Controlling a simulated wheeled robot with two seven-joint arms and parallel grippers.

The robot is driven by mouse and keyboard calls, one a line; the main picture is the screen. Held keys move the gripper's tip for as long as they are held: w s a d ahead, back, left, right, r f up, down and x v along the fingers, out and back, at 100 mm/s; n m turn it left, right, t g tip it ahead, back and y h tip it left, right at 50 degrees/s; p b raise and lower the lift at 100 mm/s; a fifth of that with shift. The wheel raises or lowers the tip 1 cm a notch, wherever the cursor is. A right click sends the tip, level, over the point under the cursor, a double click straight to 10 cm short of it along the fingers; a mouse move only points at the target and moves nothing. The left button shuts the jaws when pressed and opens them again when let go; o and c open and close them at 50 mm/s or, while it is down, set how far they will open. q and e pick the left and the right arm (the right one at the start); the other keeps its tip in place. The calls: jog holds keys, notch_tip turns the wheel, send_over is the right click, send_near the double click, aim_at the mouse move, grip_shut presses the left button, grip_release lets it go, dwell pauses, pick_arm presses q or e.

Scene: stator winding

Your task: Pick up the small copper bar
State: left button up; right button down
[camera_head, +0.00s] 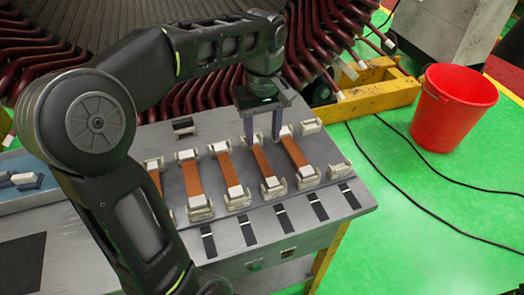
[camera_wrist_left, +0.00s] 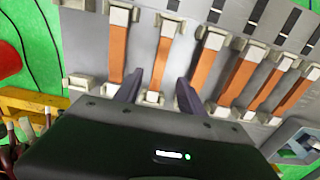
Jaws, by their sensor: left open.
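Several copper bars with pale ends lie in a row on small cradles on a grey worktable (camera_head: 330,222). My left gripper (camera_head: 263,138) is open and empty, pointing down at the far end of the second copper bar from the right (camera_head: 262,162). In the left wrist view its two fingers (camera_wrist_left: 160,80) stand on either side of that same bar (camera_wrist_left: 158,62), apart from each other. I cannot tell how high the fingertips are above it. The rightmost bar (camera_head: 293,150) lies beside the gripper and also shows in the left wrist view (camera_wrist_left: 118,52). My right gripper is not in view.
Large stator windings (camera_head: 325,40) rise behind the table. An empty cradle (camera_head: 310,127) is at the far right of the row. A red bucket (camera_head: 450,110) and a yellow beam (camera_head: 385,92) stand right of the table. Black pads (camera_head: 283,216) lie along the near side.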

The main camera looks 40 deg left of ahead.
aim_at(262, 160)
pick_arm(q)
jog(key=shift+s+d, duration=0.1)
jog(key=shift+f, duration=1.35)
jog(key=f+p, duration=0.1)
jog(key=f, duration=0.4)
jog(key=shift+a+f, duration=0.1)
jog(key=shift+a, duration=0.1)
jog(key=shift+c, duration=0.5)
grip_shut()
